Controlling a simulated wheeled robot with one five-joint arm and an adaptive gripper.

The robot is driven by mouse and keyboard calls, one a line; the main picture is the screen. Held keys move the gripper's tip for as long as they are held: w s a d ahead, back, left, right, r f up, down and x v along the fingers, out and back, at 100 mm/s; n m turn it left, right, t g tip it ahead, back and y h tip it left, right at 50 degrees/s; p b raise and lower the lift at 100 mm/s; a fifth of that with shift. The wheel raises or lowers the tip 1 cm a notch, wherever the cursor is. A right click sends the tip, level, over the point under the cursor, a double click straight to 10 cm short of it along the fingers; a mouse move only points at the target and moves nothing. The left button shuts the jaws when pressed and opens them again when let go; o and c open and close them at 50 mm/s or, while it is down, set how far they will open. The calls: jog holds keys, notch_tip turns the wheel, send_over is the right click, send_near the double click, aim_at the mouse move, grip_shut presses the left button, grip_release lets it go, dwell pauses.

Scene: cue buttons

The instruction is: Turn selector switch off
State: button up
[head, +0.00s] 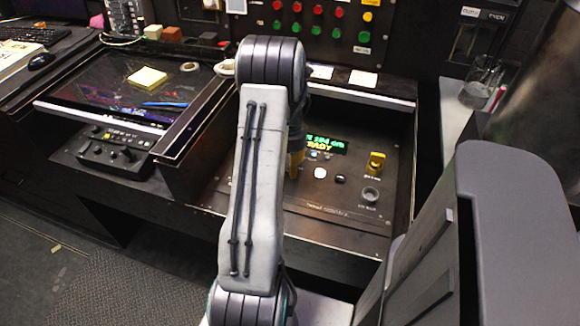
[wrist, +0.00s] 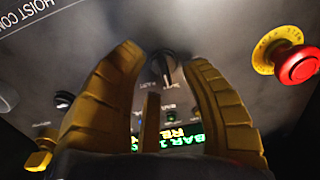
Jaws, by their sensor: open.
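The selector switch (wrist: 162,68) is a round black knob with a pale pointer line, set in the dark panel. In the wrist view it sits between the tips of my gripper's two yellow fingers. My gripper (wrist: 165,60) is open, with a finger on either side of the knob. I cannot tell whether either finger touches it. In the head view a yellow finger (head: 296,163) of my gripper shows over the panel. My arm hides the switch there.
The console panel (head: 330,213) also holds a lit display (head: 323,144), a white button (head: 340,179) and a yellow knob (head: 376,162). A red mushroom button (wrist: 299,66) on a yellow ring is right of my gripper in the wrist view. A tilted screen (head: 120,88) stands to the left.

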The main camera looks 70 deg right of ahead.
jog(key=shift+f, duration=0.55)
jog(key=shift+o, duration=0.3)
grip_shut()
